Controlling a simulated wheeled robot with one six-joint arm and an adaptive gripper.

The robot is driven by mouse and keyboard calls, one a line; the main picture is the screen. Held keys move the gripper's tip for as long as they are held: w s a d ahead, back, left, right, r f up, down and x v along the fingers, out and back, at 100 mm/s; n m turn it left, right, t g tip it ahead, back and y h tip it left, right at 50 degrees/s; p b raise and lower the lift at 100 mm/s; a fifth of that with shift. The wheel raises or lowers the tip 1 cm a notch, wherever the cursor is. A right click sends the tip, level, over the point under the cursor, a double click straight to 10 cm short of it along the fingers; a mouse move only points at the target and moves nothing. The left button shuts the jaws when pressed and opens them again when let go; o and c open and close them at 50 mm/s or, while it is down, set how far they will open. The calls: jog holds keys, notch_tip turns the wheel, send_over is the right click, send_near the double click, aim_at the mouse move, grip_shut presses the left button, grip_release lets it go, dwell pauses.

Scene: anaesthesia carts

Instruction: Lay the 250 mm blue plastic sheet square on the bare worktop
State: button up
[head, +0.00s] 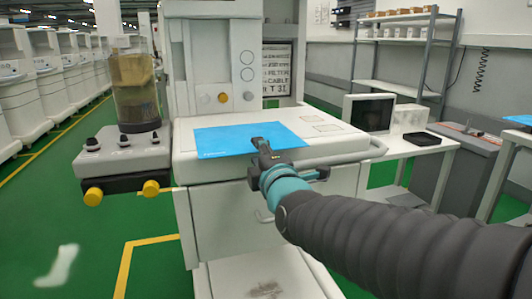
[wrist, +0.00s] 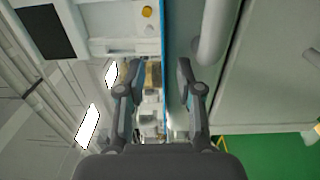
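The blue plastic sheet (head: 225,139) lies flat and level at the pale worktop (head: 185,142) of the cart in the head view. Its near edge is close to the worktop's front edge; I cannot tell whether it overhangs. In the wrist view the sheet (wrist: 163,30) shows edge-on as a thin blue line. My gripper (wrist: 161,73) is open, its fingers on either side of that line with gaps visible. In the head view my gripper (head: 257,143) is at the sheet's near part, one finger seen against the blue. The other finger is hidden.
A canister (head: 135,90) stands on a side unit left of the cart. A rail handle (head: 345,156) runs along the cart's front right. A side table with a monitor (head: 368,113) and a black tray (head: 421,139) stands at right. Green floor is free at left.

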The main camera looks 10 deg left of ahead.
jog(key=v, duration=1.1)
jog(key=shift+s, duration=0.2)
jog(key=shift+d, duration=0.1)
jog(key=s+d+f+m+g+h, duration=0.1)
jog(key=s+f+m+g+h, duration=0.2)
jog(key=f+m, duration=0.35)
jog(key=s+d+f+m+g, duration=0.25)
jog(key=f+m+g, duration=0.2)
jog(key=f, duration=0.25)
jog(key=s+d+f+m+g+h+p, duration=0.1)
jog(key=s+d+m+h, duration=0.2)
jog(key=d+m, duration=0.3)
jog(key=s+d+f+m+g+h+p, duration=0.1)
jog(key=d+m, duration=0.6)
jog(key=d, duration=0.9)
jog(key=s+f+h, duration=0.1)
jog(key=s+h, duration=0.1)
jog(key=s, duration=0.1)
jog(key=shift+f+h, duration=0.3)
jog(key=shift+h, duration=0.1)
